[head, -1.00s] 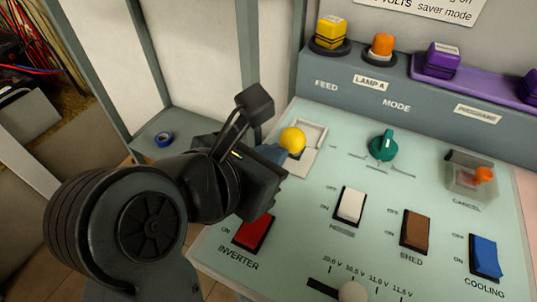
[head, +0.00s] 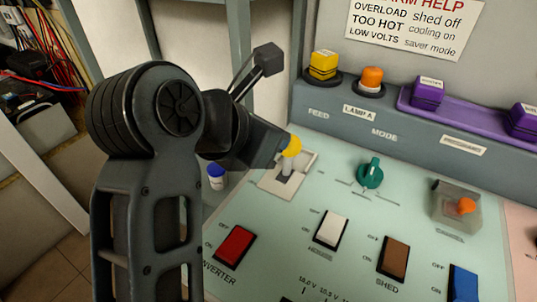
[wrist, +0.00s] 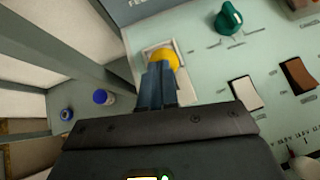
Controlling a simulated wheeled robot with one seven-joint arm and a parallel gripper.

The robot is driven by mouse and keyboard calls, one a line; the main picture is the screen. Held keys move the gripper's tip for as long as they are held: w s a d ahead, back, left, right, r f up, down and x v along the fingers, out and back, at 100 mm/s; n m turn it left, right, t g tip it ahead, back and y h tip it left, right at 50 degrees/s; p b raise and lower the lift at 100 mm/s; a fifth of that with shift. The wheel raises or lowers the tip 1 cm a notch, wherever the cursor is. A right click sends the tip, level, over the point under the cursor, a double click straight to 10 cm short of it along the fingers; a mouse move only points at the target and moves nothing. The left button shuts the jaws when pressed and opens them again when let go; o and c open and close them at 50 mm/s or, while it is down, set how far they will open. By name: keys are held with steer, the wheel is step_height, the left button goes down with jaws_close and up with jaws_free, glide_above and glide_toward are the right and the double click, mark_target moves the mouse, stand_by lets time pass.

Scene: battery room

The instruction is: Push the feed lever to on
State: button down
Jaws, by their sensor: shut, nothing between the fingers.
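The feed lever has a yellow ball knob (head: 293,146) on a pale stem, rising from a slot in a whitish plate (head: 302,180) at the panel's back left. The knob also shows in the wrist view (wrist: 166,57), just beyond the fingertips. My gripper (head: 281,147) is shut and empty, its tip at the left side of the knob. In the wrist view the blue-grey fingers (wrist: 158,68) lie together and overlap the knob's near edge. They seem to touch it, but contact is not certain. The fingers hide part of the plate and the stem there.
Right of the lever are a green mode knob (head: 370,173) and an orange switch under a clear cover (head: 458,204). Red (head: 235,246), white (head: 331,230) and brown (head: 393,257) rockers sit nearer. A blue-capped jar (head: 216,177) stands left of the panel.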

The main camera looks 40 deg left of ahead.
steer(key=shift+w+a+r, duration=0.1)
steer(key=shift+w+a, duration=0.05)
steer(key=shift+w, duration=0.4)
steer(key=shift+w+a+r, duration=0.1)
steer(key=shift+w, duration=0.45)
steer(key=shift+w+a+b, duration=0.2)
steer(key=shift+w+b, duration=0.15)
steer(key=shift+w, duration=0.4)
steer(key=shift+f, duration=0.1)
